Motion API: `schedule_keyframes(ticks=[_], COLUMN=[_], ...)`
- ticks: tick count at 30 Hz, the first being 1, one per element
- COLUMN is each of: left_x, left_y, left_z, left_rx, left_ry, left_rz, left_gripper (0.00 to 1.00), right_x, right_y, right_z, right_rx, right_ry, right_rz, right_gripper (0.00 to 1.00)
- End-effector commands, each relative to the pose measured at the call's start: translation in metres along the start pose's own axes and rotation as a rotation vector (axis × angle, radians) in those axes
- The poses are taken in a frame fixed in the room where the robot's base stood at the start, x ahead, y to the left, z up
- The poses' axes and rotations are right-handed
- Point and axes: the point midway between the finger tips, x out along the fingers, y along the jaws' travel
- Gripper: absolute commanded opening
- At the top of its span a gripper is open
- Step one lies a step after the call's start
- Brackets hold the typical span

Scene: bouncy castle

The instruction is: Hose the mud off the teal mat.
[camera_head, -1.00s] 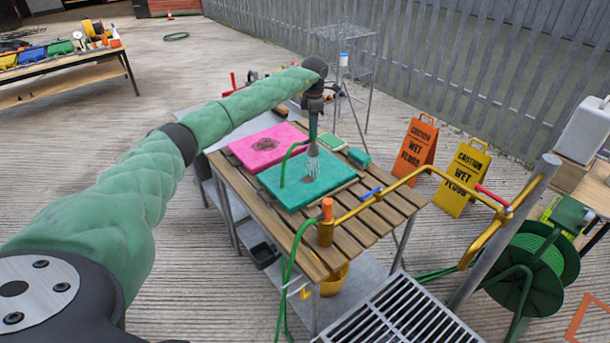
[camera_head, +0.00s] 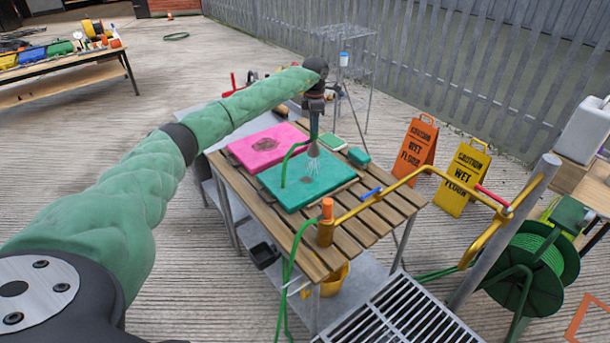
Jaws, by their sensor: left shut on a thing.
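The teal mat (camera_head: 298,196) lies flat on the slatted wooden table (camera_head: 290,243). My left gripper (camera_head: 314,125) is above the mat's far part, shut on the hose nozzle (camera_head: 313,150), which points down. Water sprays from the nozzle onto the mat. The green hose (camera_head: 286,165) bends down from the nozzle beside the mat's left part. My right gripper is not in view.
A green sponge-like block (camera_head: 359,157) lies behind the teal mat. Orange (camera_head: 416,145) and yellow (camera_head: 463,180) wet-floor signs stand right. A hose reel (camera_head: 530,270) is at the lower right.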

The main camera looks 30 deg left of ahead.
Motion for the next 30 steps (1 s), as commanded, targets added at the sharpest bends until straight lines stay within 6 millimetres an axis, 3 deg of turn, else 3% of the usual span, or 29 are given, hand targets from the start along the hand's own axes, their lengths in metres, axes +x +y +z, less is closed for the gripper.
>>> schedule_keyframes(ticks=[30], left_x=[0.000], left_y=[0.044], left_z=[0.001], left_rx=[0.000], left_ry=[-0.001], left_rz=[0.001], left_gripper=[0.09], right_x=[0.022], right_y=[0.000], right_z=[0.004], right_rx=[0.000], right_ry=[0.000], right_rz=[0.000], right_gripper=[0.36])
